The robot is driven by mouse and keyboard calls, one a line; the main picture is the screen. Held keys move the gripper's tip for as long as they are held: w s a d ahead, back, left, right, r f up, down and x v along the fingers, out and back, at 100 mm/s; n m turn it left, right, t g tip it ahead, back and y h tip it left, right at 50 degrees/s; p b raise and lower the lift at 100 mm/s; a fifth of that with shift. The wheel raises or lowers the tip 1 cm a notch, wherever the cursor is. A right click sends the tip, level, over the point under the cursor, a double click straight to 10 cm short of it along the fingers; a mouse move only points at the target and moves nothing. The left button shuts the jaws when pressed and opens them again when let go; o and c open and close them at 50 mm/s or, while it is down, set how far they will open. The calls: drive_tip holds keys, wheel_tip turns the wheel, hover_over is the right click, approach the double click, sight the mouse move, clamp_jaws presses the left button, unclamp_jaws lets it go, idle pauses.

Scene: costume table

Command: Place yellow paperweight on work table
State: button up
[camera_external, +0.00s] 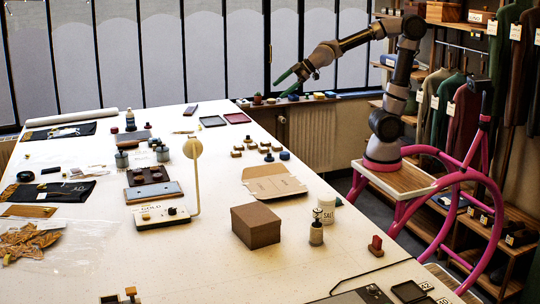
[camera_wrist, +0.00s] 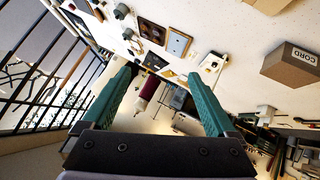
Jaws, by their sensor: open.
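The work table (camera_external: 200,265) is the large white table filling the left and middle of the external view. Its pale top (camera_wrist: 230,25) shows across the top of the wrist view. My gripper (camera_external: 281,85) is raised near the windows, beyond the far right corner of the table. Its two green fingers stand wide apart in the wrist view (camera_wrist: 159,76), with nothing held between them. I cannot pick out the yellow paperweight for certain. Small coloured pieces (camera_external: 318,96) lie on the sill below my gripper, too small to identify.
A brown cardboard box (camera_external: 256,226), an open carton (camera_external: 275,183) and a white lamp (camera_external: 194,148) stand on the table. Several small blocks (camera_external: 250,142) lie near its right edge. Bare tabletop shows at the front. Clothes racks and shelves (camera_external: 500,240) stand at the right.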

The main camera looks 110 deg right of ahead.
drive_tip(key=s+a+f+m+g+y, duration=0.1)
drive_tip(key=s+a+m+y, duration=0.2)
drive_tip(key=s+a, duration=0.5)
drive_tip(key=s+a+m+g+y, duration=0.1)
drive_tip(key=s+a+m+y, duration=0.2)
drive_tip(key=s+a, duration=0.5)
drive_tip(key=a, duration=0.5)
drive_tip(key=shift+s+a+f, duration=0.2)
drive_tip(key=shift+a+f, duration=0.2)
